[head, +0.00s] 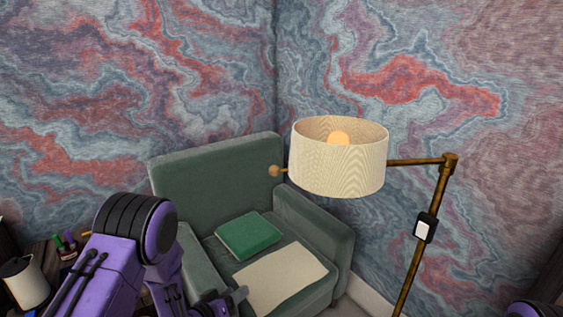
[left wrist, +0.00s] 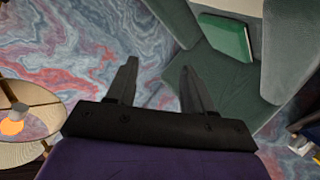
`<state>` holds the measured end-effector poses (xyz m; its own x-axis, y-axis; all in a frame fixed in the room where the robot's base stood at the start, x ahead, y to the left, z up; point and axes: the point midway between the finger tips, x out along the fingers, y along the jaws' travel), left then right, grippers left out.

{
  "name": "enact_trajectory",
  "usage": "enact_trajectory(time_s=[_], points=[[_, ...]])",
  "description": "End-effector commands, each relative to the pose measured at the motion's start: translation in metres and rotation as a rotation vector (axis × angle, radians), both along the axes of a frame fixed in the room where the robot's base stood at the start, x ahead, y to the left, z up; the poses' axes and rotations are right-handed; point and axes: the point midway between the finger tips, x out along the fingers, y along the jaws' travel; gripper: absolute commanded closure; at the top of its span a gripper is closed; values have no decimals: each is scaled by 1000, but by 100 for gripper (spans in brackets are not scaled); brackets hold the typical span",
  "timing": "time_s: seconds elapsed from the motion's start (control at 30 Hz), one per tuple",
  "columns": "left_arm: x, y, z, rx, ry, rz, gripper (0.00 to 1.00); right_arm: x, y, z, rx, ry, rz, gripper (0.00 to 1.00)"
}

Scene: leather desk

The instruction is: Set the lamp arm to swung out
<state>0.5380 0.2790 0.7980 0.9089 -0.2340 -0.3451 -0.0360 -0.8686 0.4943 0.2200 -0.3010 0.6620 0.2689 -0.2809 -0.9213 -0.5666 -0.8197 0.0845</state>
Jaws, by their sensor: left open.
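The floor lamp has a cream drum shade (head: 338,168) with a lit bulb inside. Its brass arm (head: 415,162) runs right from the shade to a joint atop the leaning brass pole (head: 425,235). A small round wooden knob (head: 274,171) sticks out left of the shade. My left gripper (head: 238,297) is low in the head view, below and left of the shade, partly cut off by the bottom edge. In the left wrist view its fingers (left wrist: 159,68) are apart with nothing between them, and the shade (left wrist: 22,130) is at the left. My right gripper is out of view.
A green armchair (head: 210,170) stands behind the lamp, with a green book (head: 248,237) and a pale sheet (head: 285,277) on it. A dark box with a white face (head: 425,228) is on the pole. Patterned walls close the corner.

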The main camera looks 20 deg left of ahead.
Motion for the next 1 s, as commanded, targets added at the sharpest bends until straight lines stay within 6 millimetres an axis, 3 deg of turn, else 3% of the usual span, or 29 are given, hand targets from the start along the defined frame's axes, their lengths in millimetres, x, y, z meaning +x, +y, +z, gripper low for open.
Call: enact_trajectory(time_s=[0.03,0.1,0.2,0.3,0.4,0.5,1.0], points=[[40,-1,75,-20,-151,-110,48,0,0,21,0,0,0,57],[72,-4,155,-32,-311,-286,48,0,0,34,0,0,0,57],[89,-4,247,-5,-447,-511,48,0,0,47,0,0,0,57],[89,1,303,40,-498,-672,48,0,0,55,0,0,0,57],[85,5,329,75,-508,-758,48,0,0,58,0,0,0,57],[86,2,337,87,-506,-791,48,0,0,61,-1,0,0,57],[136,-77,335,89,-503,-793,48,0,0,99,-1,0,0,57]])
